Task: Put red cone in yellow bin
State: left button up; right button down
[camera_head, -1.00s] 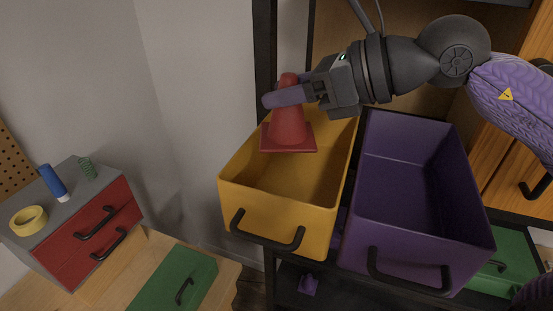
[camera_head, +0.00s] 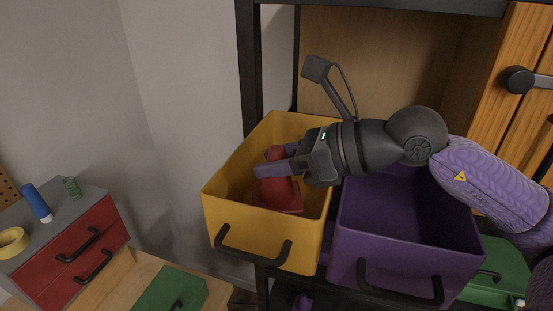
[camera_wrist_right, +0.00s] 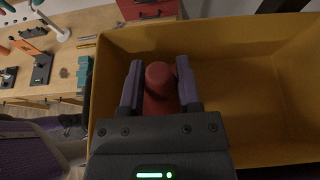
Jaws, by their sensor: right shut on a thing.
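The red cone (camera_head: 277,190) is upright inside the yellow bin (camera_head: 225,215), low between its walls in the head view. My right gripper (camera_head: 268,162) reaches into the bin from the right and is shut on the cone's upper part. In the right wrist view the two purple fingers of the gripper (camera_wrist_right: 161,88) press on both sides of the red cone (camera_wrist_right: 160,95), inside the yellow bin (camera_wrist_right: 240,50). I cannot tell whether the cone's base touches the bin floor. My left gripper is not in view.
A purple bin (camera_head: 400,255) stands right beside the yellow one, under my right arm. A dark shelf post (camera_head: 248,75) rises behind the yellow bin. A red drawer cabinet (camera_head: 75,245) with a blue bottle (camera_head: 37,203) and yellow tape (camera_head: 12,242) stands at the left.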

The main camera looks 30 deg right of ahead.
aim_at(285, 156)
jog(key=shift+f, duration=0.2)
jog(key=shift+c, duration=1.4)
grip_release()
jog(key=shift+r, duration=0.25)
jog(key=shift+r+p, duration=0.55)
jog(key=shift+p, duration=0.4)
jog(key=b+v, duration=0.2)
jog(key=v, duration=0.1)
jog(key=b+v, duration=0.1)
jog(key=shift+s+d+f, duration=0.2)
jog(key=shift+s+d, duration=0.05)
jog(key=shift+s, duration=0.05)
jog(key=b+v, duration=0.1)
jog(key=v, duration=0.6)
jog(key=shift+r+b, duration=0.3)
jog(key=shift+b, duration=0.05)
jog(key=shift+s, duration=0.1)
